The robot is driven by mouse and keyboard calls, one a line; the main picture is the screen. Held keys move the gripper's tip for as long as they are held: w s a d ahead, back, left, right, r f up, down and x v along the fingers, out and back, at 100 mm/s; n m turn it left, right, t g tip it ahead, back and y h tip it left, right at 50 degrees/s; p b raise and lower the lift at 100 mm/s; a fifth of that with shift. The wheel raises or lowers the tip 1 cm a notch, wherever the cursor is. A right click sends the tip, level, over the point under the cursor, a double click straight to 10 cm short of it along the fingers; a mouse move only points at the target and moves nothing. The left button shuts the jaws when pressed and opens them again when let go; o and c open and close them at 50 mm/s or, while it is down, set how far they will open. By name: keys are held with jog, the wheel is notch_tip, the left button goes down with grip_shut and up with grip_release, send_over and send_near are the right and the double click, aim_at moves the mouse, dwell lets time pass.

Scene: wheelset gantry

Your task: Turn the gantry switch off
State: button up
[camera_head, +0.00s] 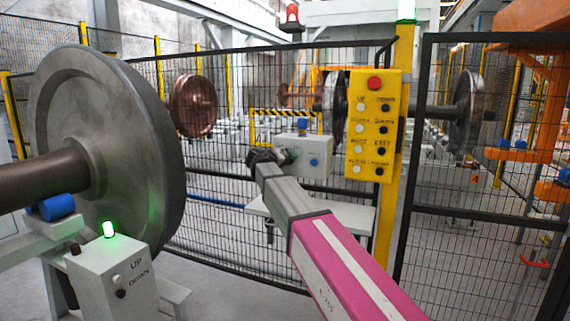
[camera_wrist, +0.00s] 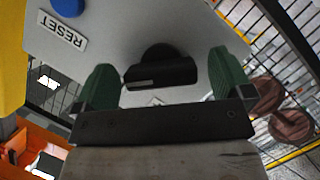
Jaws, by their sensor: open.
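The gantry switch is a black rotary knob (camera_wrist: 160,68) on the face of a grey control box (camera_wrist: 115,32). Its bar lies roughly across the wrist view. The box (camera_head: 314,163) also shows in the head view, beside the yellow post. A blue button and a RESET label (camera_wrist: 62,34) are on its face. My gripper (camera_wrist: 164,84) is open, with one green finger on each side of the knob and gaps between. In the head view my gripper (camera_head: 263,156) is at the box's left side and hides most of the switch. A label below the knob is mostly covered.
A yellow button panel (camera_head: 373,125) with a red button hangs right of the box. Black mesh fence (camera_head: 470,250) stands around it. A large wheelset (camera_head: 100,130) and a grey UP/DOWN box (camera_head: 118,275) with a lit green lamp stand at left.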

jog(key=shift+w, duration=0.1)
jog(key=c, duration=0.9)
jog(key=shift+n+h, duration=0.3)
jog(key=n+h, duration=0.1)
jog(key=n, duration=0.2)
jog(key=shift+h, duration=0.3)
jog(key=n+t+h, duration=0.1)
jog(key=n, duration=0.3)
jog(key=shift+t, duration=0.3)
jog(key=n+t+h, duration=0.1)
jog(key=n, duration=0.3)
jog(key=shift+n, duration=0.3)
jog(key=shift+n+t, duration=1.1)
jog(key=shift+n, duration=1.5)
